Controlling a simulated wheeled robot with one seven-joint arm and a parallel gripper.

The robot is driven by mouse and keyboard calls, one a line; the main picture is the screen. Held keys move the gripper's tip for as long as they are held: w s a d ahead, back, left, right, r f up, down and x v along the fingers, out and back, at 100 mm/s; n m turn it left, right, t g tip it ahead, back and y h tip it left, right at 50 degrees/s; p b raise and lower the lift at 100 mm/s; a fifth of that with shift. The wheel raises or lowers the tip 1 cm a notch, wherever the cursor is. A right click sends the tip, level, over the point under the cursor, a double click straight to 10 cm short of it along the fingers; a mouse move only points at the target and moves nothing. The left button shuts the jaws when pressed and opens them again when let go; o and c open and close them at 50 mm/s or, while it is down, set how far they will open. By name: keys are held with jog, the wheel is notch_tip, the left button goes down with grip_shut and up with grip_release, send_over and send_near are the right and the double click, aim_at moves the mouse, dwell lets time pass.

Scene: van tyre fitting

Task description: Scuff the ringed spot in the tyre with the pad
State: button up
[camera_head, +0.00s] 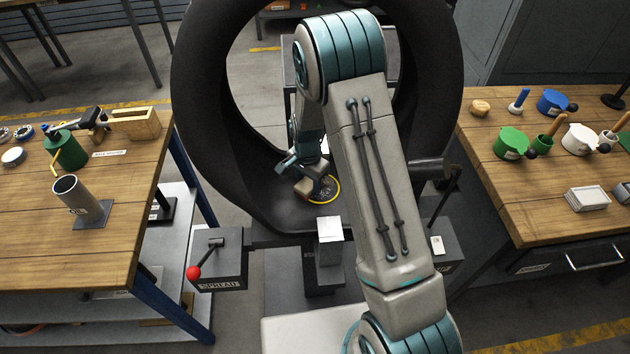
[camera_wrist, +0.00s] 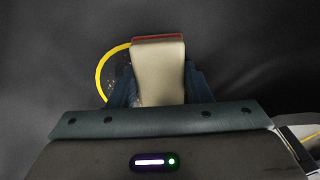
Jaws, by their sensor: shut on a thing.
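The black tyre (camera_head: 205,130) stands upright on the spreader stand, its opening facing me. Inside it, low on the inner wall, a yellow ring (camera_head: 338,190) marks the spot. In the wrist view the ring (camera_wrist: 101,74) shows left of the pad, with pale specks on the rubber inside it. My gripper (camera_head: 303,180) reaches into the tyre and is shut on the pad, a beige block (camera_head: 308,188) with a reddish face. In the wrist view the pad (camera_wrist: 158,72) sits between the dark fingers and covers the ring's right part. I cannot tell whether it touches the rubber.
A left bench (camera_head: 70,250) holds a grey tube (camera_head: 75,196), a green pot (camera_head: 67,148) and a wooden box. A right bench (camera_head: 540,215) holds several coloured pots and a white block (camera_head: 587,197). The spread lever (camera_head: 205,262) stands in front of the tyre.

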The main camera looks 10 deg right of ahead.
aim_at(307, 183)
jog(key=shift+a+r, duration=0.3)
jog(key=shift+r, duration=0.05)
jog(key=shift+r+p, duration=2.2)
jog(key=shift+r, duration=1.55)
jog(key=shift+d, duration=0.1)
